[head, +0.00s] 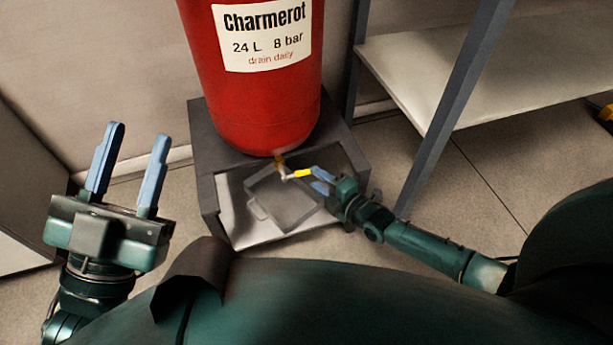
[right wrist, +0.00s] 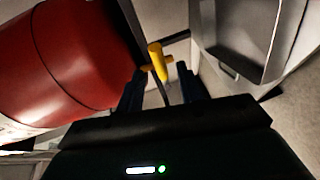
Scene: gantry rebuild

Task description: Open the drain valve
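The drain valve (head: 280,162) is a small brass fitting under the red tank (head: 262,95), with a yellow lever (head: 302,173) pointing right toward my right gripper. My right gripper (head: 318,180) is low beside the stand, its blue fingers at the lever's outer end. In the right wrist view the yellow lever (right wrist: 157,62) lies between and just beyond the two spread fingers. A gap shows between the fingers; contact with the lever cannot be told. My left gripper (head: 137,135) is raised at the left, open and empty, away from the valve.
The tank sits on a dark stand (head: 205,150). A grey tray (head: 290,208) is under the valve within the stand, close to my right gripper. A shelf rack with a metal post (head: 447,115) stands at the right. Bare floor lies around the stand.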

